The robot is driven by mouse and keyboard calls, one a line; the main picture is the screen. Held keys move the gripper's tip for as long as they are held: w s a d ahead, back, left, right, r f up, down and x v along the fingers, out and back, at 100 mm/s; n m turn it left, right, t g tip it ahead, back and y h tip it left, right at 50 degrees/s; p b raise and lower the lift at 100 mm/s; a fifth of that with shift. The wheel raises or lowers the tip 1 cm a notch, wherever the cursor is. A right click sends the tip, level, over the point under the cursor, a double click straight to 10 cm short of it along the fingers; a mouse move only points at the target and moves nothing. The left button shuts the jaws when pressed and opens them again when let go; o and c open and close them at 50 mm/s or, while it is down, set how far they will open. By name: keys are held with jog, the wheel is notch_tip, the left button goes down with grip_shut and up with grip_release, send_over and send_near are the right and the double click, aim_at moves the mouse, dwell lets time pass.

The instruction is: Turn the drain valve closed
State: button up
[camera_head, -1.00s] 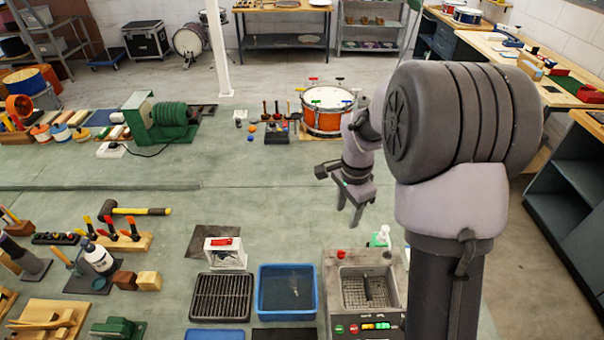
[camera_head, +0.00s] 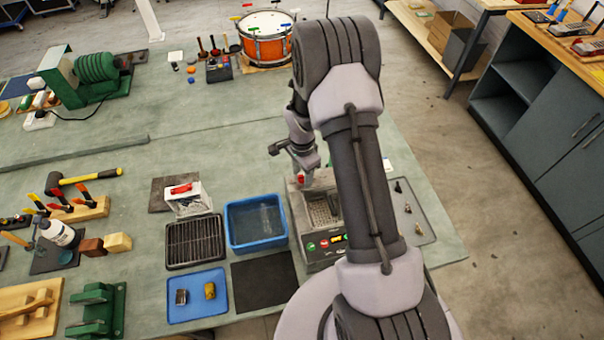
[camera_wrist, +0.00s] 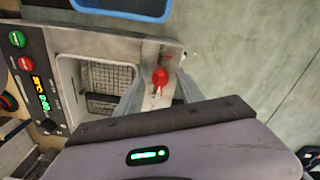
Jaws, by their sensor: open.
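The drain valve shows as a red handle (camera_wrist: 160,77) on the metal rim of the cleaning machine (camera_wrist: 90,42), beside its basin, in the wrist view. The machine also shows in the head view (camera_head: 322,257), with a wire basket in its basin and lit buttons in front. My gripper (camera_wrist: 158,92) is open. Its two grey fingers lie to either side of the red handle in the wrist view, with a gap on each side. I cannot tell how far down around the handle they reach. In the head view my arm covers part of the machine and the valve area.
A blue tub (camera_head: 256,223) stands left of the machine, with a black rack (camera_head: 194,242) beyond it. A blue tray (camera_head: 198,296) and a dark mat (camera_head: 264,281) lie in front. A grey tray with small parts (camera_head: 419,225) lies to the right.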

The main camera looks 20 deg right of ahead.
grip_shut()
dwell(0.4)
jog(key=n+b, duration=0.2)
jog(key=n, duration=0.2)
jog(key=shift+f, duration=0.1)
jog(key=n+b, duration=0.1)
jog(key=n, duration=0.3)
jog(key=shift+n, duration=0.3)
jog(key=n+b, duration=0.1)
jog(key=n, duration=0.3)
jog(key=shift+n, duration=2.5)
